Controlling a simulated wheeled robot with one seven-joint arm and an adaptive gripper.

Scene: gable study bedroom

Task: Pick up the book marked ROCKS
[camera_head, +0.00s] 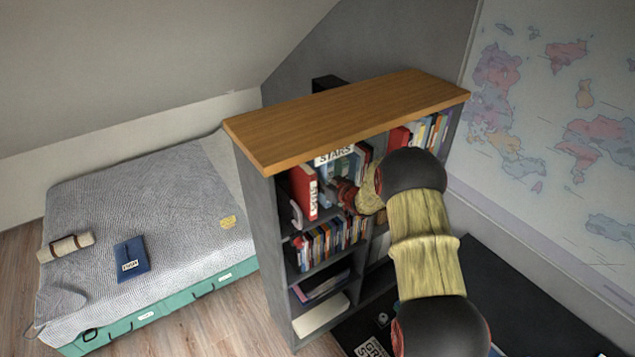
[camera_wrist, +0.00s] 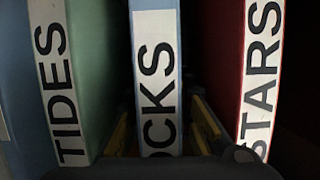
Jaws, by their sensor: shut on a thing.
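In the wrist view the ROCKS book (camera_wrist: 157,75) stands upright, with a pale blue spine and a white label whose visible letters read OCKS. My gripper (camera_wrist: 165,128) is shut on it, a finger with yellow showing on each side of the spine. The green TIDES book (camera_wrist: 90,80) stands to its left and the red STARS book (camera_wrist: 225,60) to its right, both close by. In the head view my gripper (camera_head: 345,196) reaches into the upper shelf of the bookcase (camera_head: 262,205); my arm hides much of that shelf, and I cannot make out the ROCKS label there.
A sign reading STARS (camera_head: 335,155) shows under the wooden top (camera_head: 350,112). A red book (camera_head: 303,190) stands at the shelf's left end. The bed (camera_head: 150,210) at left holds a blue book (camera_head: 131,259) and a roll (camera_head: 65,247). A map (camera_head: 560,130) covers the right wall.

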